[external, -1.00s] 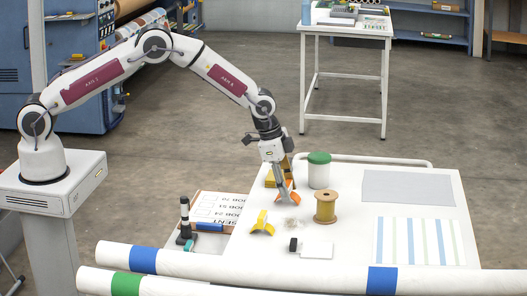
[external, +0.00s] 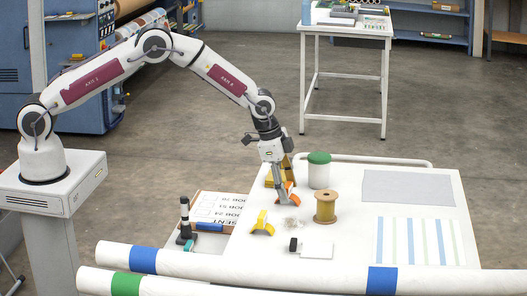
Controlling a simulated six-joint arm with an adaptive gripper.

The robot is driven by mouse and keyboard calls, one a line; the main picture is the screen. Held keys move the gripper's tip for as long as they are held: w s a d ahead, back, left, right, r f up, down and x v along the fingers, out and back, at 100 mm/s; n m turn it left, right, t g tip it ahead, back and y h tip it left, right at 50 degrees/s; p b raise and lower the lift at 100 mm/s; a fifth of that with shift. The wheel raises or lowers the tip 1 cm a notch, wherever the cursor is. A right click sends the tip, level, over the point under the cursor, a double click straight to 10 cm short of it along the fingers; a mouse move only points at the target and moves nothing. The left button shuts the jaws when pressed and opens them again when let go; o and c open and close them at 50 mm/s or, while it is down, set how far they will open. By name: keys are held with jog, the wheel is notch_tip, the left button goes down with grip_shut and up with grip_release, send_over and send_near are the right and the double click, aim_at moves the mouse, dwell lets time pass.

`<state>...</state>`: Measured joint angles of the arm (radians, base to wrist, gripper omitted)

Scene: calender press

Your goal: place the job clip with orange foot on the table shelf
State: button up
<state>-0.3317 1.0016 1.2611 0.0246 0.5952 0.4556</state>
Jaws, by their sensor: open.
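A small grey and orange clip (external: 293,200) stands on the white table top, partly hidden by my gripper. My gripper (external: 282,188) points down right at it, with its fingers beside or around it; I cannot tell whether they touch. The jaws are open. A yellow clip (external: 262,226) with a wide arched foot stands to the front left. The table (external: 350,225) has a lower level at its left, where a job board (external: 222,203) lies; I cannot make out more of the shelf.
A yellow object (external: 271,178) is behind my gripper. A green-lidded white jar (external: 319,173) and a thread spool (external: 325,207) stand close to its right. A black-and-white item (external: 317,249) lies in front. Long white rolls (external: 250,264) cross the foreground.

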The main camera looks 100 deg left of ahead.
aim_at(289, 186)
jog(key=v, duration=0.5)
jog(key=shift+w+r, duration=0.2)
jog(key=shift+w, duration=0.05)
jog(key=shift+v, duration=1.1)
